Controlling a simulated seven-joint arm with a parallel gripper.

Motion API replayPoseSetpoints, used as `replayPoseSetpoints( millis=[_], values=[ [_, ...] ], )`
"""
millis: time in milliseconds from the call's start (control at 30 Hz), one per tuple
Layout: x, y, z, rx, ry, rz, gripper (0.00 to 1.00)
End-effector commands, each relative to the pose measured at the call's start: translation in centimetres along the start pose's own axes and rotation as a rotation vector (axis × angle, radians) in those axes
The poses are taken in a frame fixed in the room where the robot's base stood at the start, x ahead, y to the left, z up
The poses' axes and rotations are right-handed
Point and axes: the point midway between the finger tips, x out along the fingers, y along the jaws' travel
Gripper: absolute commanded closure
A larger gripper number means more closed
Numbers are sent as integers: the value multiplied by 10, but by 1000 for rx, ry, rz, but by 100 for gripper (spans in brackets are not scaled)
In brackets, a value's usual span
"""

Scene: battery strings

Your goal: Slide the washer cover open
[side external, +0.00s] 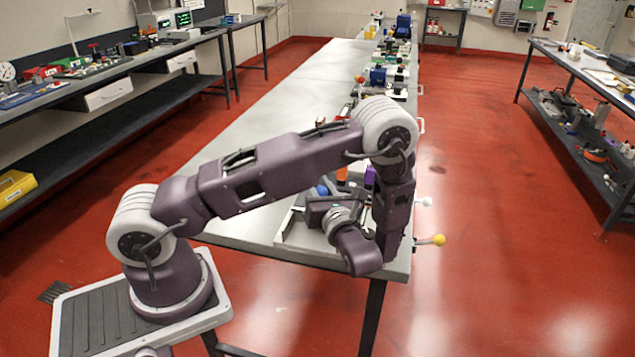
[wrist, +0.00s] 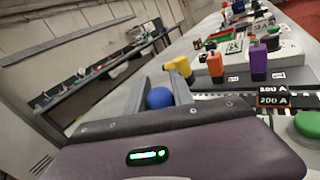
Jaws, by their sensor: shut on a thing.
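My gripper (wrist: 159,84) reaches out from the bottom of the wrist view. Its two grey fingers stand on either side of a blue ball knob (wrist: 159,98) and are shut on it. In the side external view the blue knob (side external: 322,190) shows at the near end of the long bench, next to my gripper's dark hand. What the knob is fixed to is hidden by the hand. I cannot make out the washer cover as a separate part, nor whether it is open.
A yellow handle (wrist: 180,66), an orange block (wrist: 215,68) and a purple block (wrist: 258,63) stand just beyond the knob. A "200 A" label (wrist: 273,100) and a green button (wrist: 308,124) are at right. The bench's left half (side external: 290,100) is clear.

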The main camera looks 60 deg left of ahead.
Motion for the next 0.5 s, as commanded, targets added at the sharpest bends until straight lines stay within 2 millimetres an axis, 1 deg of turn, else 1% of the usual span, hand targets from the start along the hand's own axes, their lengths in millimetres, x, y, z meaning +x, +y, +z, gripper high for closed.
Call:
replayPoseSetpoints(
  millis=[100,200,300,400,500],
  values=[
    [-24,12,-3,4,1,-10,100],
    [-42,24,-6,3,2,-10,100],
    [-55,33,-8,2,3,-8,100],
    [-61,38,-9,1,3,-7,100],
    [-62,40,-9,1,4,-5,100]
  ],
)
